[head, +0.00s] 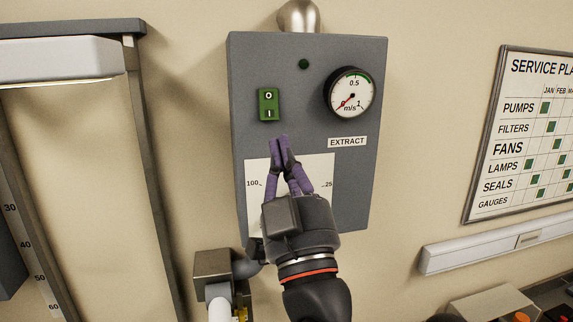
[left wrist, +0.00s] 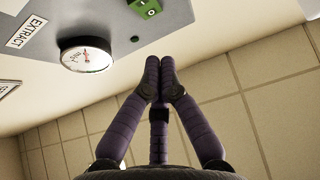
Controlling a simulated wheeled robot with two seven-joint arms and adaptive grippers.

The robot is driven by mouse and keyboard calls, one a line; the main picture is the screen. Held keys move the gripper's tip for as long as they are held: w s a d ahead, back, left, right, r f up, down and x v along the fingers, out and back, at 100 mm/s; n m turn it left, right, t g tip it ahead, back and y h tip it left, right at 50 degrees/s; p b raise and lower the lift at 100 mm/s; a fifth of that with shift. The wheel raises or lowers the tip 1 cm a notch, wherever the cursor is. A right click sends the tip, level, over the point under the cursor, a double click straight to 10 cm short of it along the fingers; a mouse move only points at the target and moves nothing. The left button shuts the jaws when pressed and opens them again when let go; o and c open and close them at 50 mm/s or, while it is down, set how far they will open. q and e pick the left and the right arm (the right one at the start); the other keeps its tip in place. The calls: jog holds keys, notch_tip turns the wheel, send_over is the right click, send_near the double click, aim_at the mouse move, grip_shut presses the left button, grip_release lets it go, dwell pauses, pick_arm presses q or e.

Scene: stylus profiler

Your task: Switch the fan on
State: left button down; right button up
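The fan switch (head: 269,104) is a green rocker marked O at the top and I at the bottom, on a grey EXTRACT box (head: 309,110) on the wall. It also shows at the top edge of the left wrist view (left wrist: 146,7), partly cut off. My left gripper (head: 280,138) has purple fingers with tips together, just below the switch in the head view, with nothing visible between them. The tips also show together in the left wrist view (left wrist: 160,62), apart from the switch in the picture. My right gripper is not in view.
A round m/s gauge (head: 350,95) has its red needle near 0. A small dark green lamp (head: 304,64) sits above. A white dial plate (head: 318,172) lies partly behind my gripper. A service plan board (head: 530,135) hangs at right.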

aim_at(266, 107)
pick_arm(q)
jog(key=w+r, duration=0.1)
jog(key=w, duration=0.1)
jog(key=w+a+p, duration=0.1)
jog(key=w, duration=0.1)
jog(key=w+r+p, duration=0.1)
jog(key=w, duration=0.2)
jog(key=shift+a+r, duration=0.2)
jog(key=shift+r, duration=0.1)
jog(key=shift+w+f, duration=0.1)
jog(key=shift+w, duration=0.25)
jog(key=f+b, duration=0.1)
jog(key=b, duration=0.2)
jog(key=shift+w+a+t, duration=0.15)
jog(key=shift+w+t, duration=0.2)
jog(key=shift+t, duration=0.05)
jog(key=shift+w+r, duration=0.1)
jog(key=shift+r, duration=0.2)
